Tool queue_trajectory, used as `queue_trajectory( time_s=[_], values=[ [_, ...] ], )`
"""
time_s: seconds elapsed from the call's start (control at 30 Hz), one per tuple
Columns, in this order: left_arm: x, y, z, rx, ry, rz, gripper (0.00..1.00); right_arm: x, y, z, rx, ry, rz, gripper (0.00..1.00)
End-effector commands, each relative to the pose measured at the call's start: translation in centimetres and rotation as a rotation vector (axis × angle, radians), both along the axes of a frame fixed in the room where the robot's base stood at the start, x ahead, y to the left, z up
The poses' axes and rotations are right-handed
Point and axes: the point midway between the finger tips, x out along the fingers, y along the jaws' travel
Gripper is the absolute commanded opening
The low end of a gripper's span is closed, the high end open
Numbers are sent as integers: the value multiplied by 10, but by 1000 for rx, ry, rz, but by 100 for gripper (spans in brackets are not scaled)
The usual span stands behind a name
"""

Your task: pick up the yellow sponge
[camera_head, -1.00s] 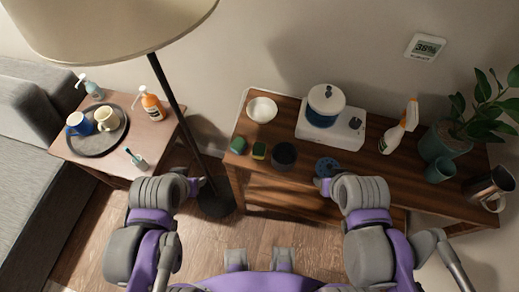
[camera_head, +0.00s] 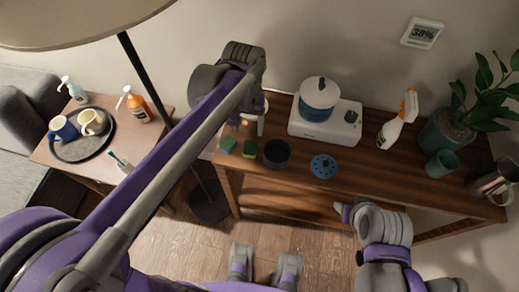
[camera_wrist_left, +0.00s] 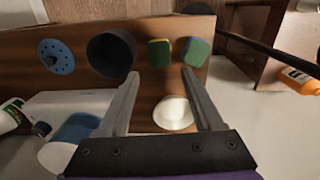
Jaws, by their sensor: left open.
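The yellow sponge (camera_head: 249,148), with some green on it, lies on the wooden table beside the dark bowl (camera_head: 276,153). In the left wrist view the sponge (camera_wrist_left: 159,52) shows just beyond the fingertips, between their lines. A green sponge (camera_head: 228,144) lies close beside it and also shows in the wrist view (camera_wrist_left: 195,50). My left gripper (camera_head: 251,125) is open and empty, above the table, on the wall side of the yellow sponge and apart from it. My right gripper (camera_head: 342,210) is low in front of the table; its jaws are unclear.
A white bowl (camera_wrist_left: 173,113) sits under my left gripper. A blue disc with holes (camera_head: 323,166) and a white device with a blue pot (camera_head: 325,123) stand to the right. A spray bottle (camera_head: 398,120) and plant (camera_head: 465,110) are farther right. A lamp pole (camera_head: 146,75) stands left.

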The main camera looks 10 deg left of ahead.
Motion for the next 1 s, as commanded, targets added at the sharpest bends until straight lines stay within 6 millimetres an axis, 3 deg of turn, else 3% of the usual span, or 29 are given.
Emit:
queue_trajectory(
  time_s=[0.23, 0.47, 0.73, 1.0],
  values=[
    [1, 0, -39, 0, 2, 1, 68, -1, 0, -5, 0, 2, 0, 50],
    [1, -1, -57, 0, 1, 0, 68, -1, 0, -7, 0, 2, 0, 50],
    [4, -2, -96, 0, 1, 0, 68, -2, 0, -12, 0, 4, 0, 50],
    [4, -2, -105, 0, 0, 0, 68, -2, 0, -12, 0, 4, 0, 50]
  ],
)
